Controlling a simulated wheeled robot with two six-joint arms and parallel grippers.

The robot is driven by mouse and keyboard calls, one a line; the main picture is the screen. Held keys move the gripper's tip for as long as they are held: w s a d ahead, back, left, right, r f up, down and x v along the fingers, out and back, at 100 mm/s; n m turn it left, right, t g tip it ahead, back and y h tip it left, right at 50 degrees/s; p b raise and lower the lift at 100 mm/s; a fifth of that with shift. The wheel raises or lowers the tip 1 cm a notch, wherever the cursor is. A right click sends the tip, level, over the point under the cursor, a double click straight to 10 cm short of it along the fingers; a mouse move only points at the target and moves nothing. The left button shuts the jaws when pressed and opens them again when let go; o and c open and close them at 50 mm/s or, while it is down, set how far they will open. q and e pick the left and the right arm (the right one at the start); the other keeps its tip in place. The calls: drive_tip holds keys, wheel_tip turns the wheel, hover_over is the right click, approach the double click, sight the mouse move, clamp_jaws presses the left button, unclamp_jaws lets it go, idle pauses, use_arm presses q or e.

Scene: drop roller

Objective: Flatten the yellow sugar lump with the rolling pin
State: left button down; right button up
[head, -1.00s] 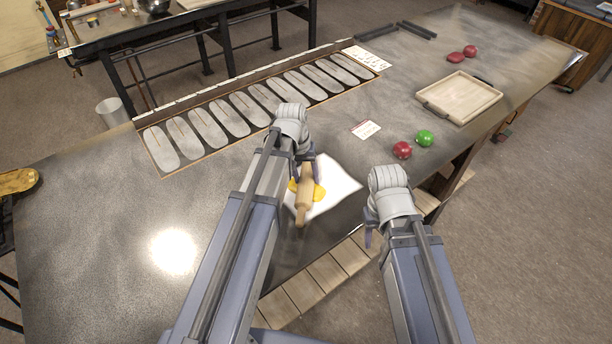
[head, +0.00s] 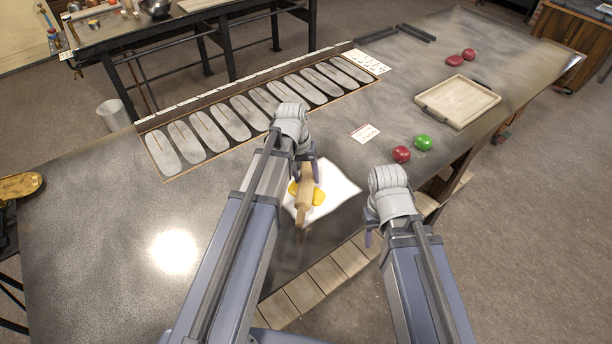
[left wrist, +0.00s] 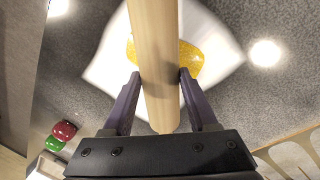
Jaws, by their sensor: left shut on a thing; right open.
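The wooden rolling pin (head: 303,205) lies across the yellow sugar lump (head: 319,196) on a white sheet (head: 342,190) near the table's front edge. Yellow shows on both sides of the pin; the part below it is hidden. My left gripper (head: 307,170) is shut on the pin near its far end. In the left wrist view the fingers (left wrist: 158,78) hold the pin (left wrist: 154,45) from both sides, with the lump (left wrist: 190,62) behind it. I cannot tell whether pin and lump touch. My right gripper (head: 372,230) is open and empty, right of the sheet.
A red ball (head: 401,154) and a green ball (head: 423,142) lie right of the sheet. A wooden tray (head: 458,101) lies farther back. A rack of grey oval plates (head: 215,130) runs along the back edge.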

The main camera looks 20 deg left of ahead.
use_arm(q)
wheel_tip(320, 180, up, 5)
drive_tip(key=p, duration=0.4)
drive_tip(key=shift+r, duration=0.1)
drive_tip(key=shift+s, duration=0.15)
